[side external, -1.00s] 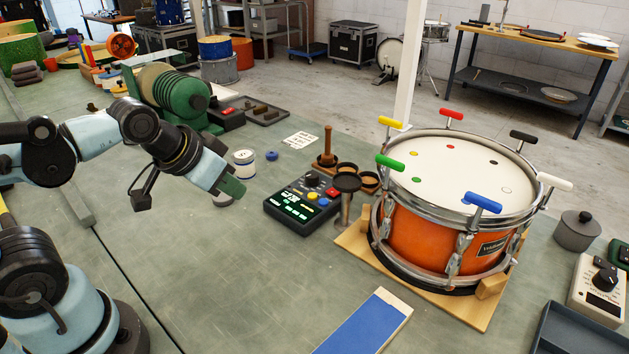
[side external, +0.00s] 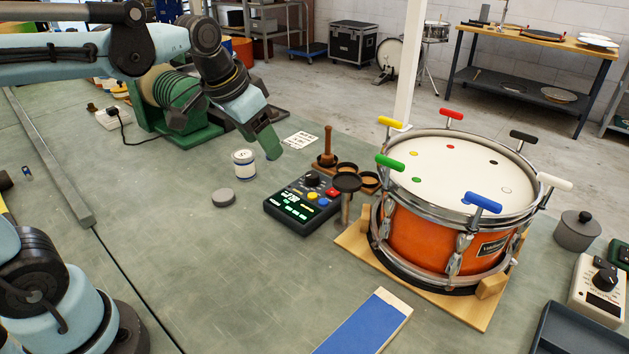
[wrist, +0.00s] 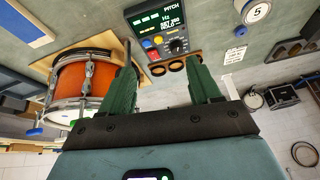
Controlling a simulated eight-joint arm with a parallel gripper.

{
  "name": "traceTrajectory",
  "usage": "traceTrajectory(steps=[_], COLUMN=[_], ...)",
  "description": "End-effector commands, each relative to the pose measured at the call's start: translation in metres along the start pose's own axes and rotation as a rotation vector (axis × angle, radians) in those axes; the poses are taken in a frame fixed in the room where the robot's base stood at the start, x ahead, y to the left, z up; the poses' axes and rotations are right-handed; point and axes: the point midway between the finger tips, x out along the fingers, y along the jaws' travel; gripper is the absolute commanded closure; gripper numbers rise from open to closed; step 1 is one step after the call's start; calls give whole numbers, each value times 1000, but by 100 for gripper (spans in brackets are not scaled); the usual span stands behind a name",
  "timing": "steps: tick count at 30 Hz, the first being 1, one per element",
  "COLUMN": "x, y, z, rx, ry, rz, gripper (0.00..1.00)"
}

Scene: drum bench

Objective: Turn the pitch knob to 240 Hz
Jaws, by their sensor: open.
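The black pitch box (side external: 290,210) lies on the bench left of the drum, with a lit green display, coloured buttons and a black pitch knob (side external: 312,180). In the wrist view the pitch box (wrist: 143,22) is at the top, upside-down drum at left, and the knob (wrist: 177,45) shows near the box's lower right corner. It is labelled PITCH and Hz; the small digits are hard to read. My gripper (side external: 270,145) is in the air behind and left of the box, apart from the knob. In the wrist view its two green fingers (wrist: 162,75) are spread with nothing between them.
The orange drum (side external: 430,228) on a wooden base stands right of the box. A dark cup on a stem (side external: 346,184) and wooden cups (side external: 369,180) crowd the box's right side. A white tin (side external: 244,164) and grey puck (side external: 223,197) stand left. The front bench is mostly clear.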

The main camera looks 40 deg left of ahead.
Motion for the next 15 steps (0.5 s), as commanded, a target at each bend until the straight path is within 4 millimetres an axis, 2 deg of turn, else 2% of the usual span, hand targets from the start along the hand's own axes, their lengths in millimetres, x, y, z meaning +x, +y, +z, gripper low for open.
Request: traceTrajectory(steps=[1,6,15], x=[1,9,44], y=[-4,-14,-31], z=[-15,-53,-104], rx=[16,77,186], ry=[-25,-112,-260], rz=[5,26,83], gripper=[38,38,38])
